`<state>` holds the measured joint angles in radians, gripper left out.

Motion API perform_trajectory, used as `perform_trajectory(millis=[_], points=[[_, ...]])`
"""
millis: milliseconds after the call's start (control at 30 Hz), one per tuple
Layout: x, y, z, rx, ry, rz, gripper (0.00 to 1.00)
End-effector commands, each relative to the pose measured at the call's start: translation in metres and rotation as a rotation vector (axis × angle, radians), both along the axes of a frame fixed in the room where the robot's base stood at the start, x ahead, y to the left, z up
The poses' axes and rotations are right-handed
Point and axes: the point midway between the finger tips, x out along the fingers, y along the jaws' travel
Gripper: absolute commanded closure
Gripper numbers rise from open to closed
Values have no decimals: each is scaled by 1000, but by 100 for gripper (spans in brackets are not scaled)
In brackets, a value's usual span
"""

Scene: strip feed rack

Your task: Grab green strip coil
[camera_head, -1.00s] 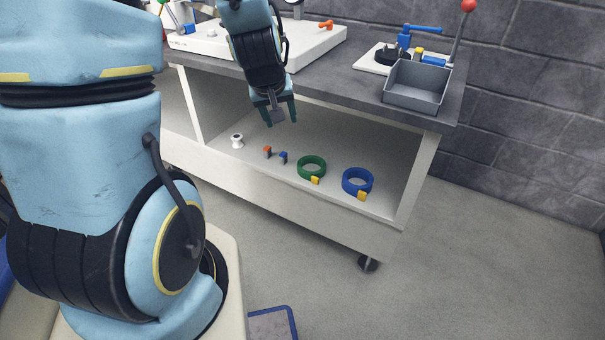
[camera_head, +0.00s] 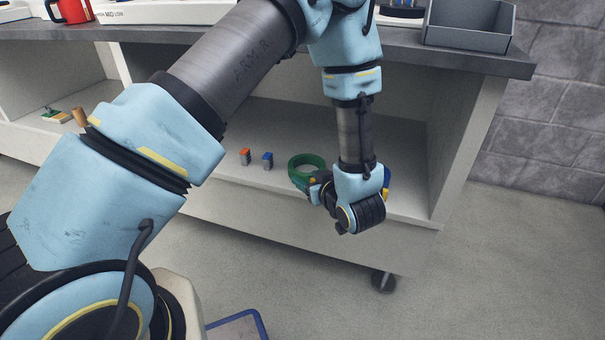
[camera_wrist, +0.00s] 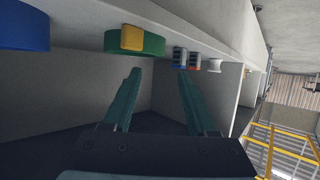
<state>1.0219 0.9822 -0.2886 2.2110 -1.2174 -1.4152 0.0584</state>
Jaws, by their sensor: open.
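The green strip coil (camera_head: 305,165) lies flat on the lower shelf in the head view, partly hidden by my arm. It also shows in the wrist view (camera_wrist: 155,45), with its yellow tab (camera_wrist: 131,38) facing me. My gripper (camera_wrist: 160,73) is open and empty, both fingers apart and pointing toward the shelf. In the wrist view the coil is beyond the fingertips, its tab a little left of the left finger. No contact is visible.
A blue coil (camera_wrist: 24,28) is left of the green one in the wrist view; my arm mostly hides it in the head view. Small orange-topped (camera_head: 245,157) and blue-topped (camera_head: 267,160) pieces stand left of the green coil. The bench top (camera_head: 400,45) overhangs the shelf.

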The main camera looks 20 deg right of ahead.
Motion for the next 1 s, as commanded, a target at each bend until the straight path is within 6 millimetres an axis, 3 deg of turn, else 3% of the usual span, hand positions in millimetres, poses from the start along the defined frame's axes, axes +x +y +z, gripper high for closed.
perform_trajectory(millis=[133,467,733,1000], points=[[23,1,-10,-1,1,3,42],[45,1,-19,-1,2,1,42],[80,0,-34,-2,2,2,42],[85,-1,-34,-2,2,-1,42]])
